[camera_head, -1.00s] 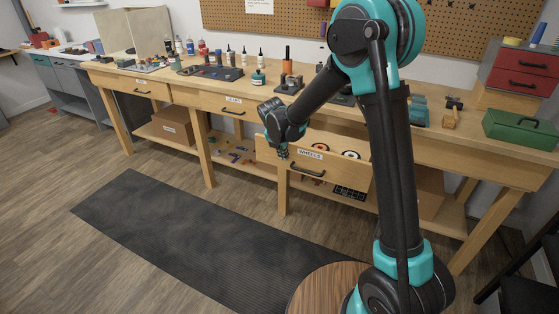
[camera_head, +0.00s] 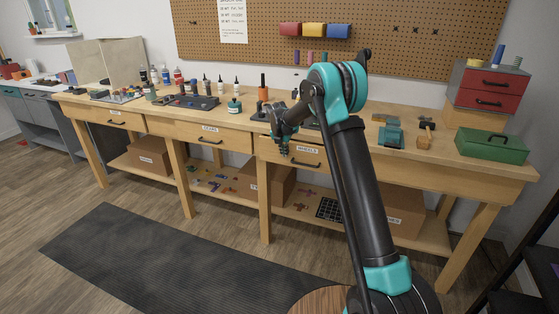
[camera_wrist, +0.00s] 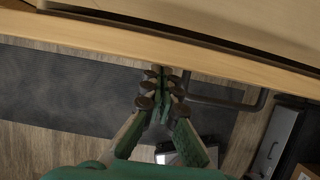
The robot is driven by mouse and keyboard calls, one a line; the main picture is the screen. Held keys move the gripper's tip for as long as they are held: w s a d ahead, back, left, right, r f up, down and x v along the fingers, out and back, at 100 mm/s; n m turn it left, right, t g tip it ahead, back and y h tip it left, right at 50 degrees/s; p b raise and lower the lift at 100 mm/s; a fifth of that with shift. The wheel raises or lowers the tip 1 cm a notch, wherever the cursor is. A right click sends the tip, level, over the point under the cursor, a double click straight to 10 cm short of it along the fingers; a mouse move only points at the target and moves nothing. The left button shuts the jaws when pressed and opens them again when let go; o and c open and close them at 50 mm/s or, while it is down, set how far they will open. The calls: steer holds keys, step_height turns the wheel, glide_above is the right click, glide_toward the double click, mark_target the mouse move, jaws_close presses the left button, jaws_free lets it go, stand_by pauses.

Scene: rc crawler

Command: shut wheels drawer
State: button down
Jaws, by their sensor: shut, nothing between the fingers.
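The wheels drawer (camera_head: 313,155) is in the workbench front, to the right of the gears drawer. Its front looks flush or nearly flush with the bench, and no wheels show inside it. Its dark handle (camera_head: 306,164) also shows in the wrist view (camera_wrist: 225,104). My gripper (camera_head: 284,153) is at the left part of the drawer front, left of the handle. In the wrist view my gripper's fingers (camera_wrist: 160,80) are together with nothing between them, close to the wooden front edge. I cannot tell whether they touch it.
The gears drawer (camera_head: 211,137) to the left looks shut. Bottles, tools and a green toolbox (camera_head: 491,146) stand on the benchtop. Boxes and a black grid lie on the lower shelf. A dark mat (camera_head: 170,264) covers the floor in front.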

steer(key=shift+w+d, duration=0.3)
steer(key=shift+w, duration=0.6)
steer(key=shift+w+d, duration=0.3)
steer(key=shift+w, duration=0.6)
steer(key=shift+r, duration=0.1)
